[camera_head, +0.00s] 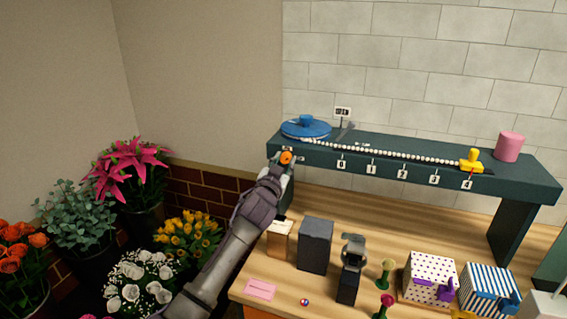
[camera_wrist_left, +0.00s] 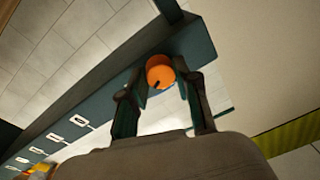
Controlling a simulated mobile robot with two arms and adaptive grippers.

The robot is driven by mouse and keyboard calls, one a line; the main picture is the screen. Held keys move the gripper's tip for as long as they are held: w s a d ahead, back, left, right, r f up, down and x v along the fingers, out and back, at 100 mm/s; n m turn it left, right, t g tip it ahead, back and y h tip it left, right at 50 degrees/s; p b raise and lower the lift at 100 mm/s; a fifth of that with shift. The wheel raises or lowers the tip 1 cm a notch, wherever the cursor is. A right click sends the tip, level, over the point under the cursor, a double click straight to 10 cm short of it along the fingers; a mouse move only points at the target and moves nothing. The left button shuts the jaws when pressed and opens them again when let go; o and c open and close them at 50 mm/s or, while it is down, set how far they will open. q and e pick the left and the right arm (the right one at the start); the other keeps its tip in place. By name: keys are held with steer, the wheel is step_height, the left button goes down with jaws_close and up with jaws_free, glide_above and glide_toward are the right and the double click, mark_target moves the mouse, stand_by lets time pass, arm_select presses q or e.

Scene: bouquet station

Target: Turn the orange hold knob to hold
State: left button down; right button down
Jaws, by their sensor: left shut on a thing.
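The orange hold knob (camera_head: 286,157) sits on the front face of the dark green shelf (camera_head: 330,157), near its left end. In the left wrist view the knob (camera_wrist_left: 160,72) is round, with a dark mark on its lower left part. My left gripper (camera_head: 283,165) is at the knob, with one finger on each side of it. In the left wrist view the left gripper (camera_wrist_left: 161,84) is shut on the knob. The labels beside the knob are partly hidden and cannot be read. My right gripper is not in view.
On the shelf are a blue disc (camera_head: 306,128), a white bead string (camera_head: 385,153), a yellow piece (camera_head: 471,160) and a pink cylinder (camera_head: 509,147). Boxes, including a dark grey one (camera_head: 315,246), stand on the wooden table below. Flowers (camera_head: 138,280) fill the left side.

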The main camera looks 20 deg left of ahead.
arm_select(q)
steer(key=m, duration=0.5)
steer(key=shift+f+m+h+p, duration=0.1)
steer(key=shift+m+h+p, duration=0.2)
steer(key=shift+p, duration=0.05)
steer(key=shift+m, duration=0.3)
steer(key=c, duration=0.8)
jaws_free()
steer(key=s, duration=0.8)
steer(key=s+f, duration=0.1)
steer(key=s, duration=0.3)
steer(key=shift+a, duration=0.3)
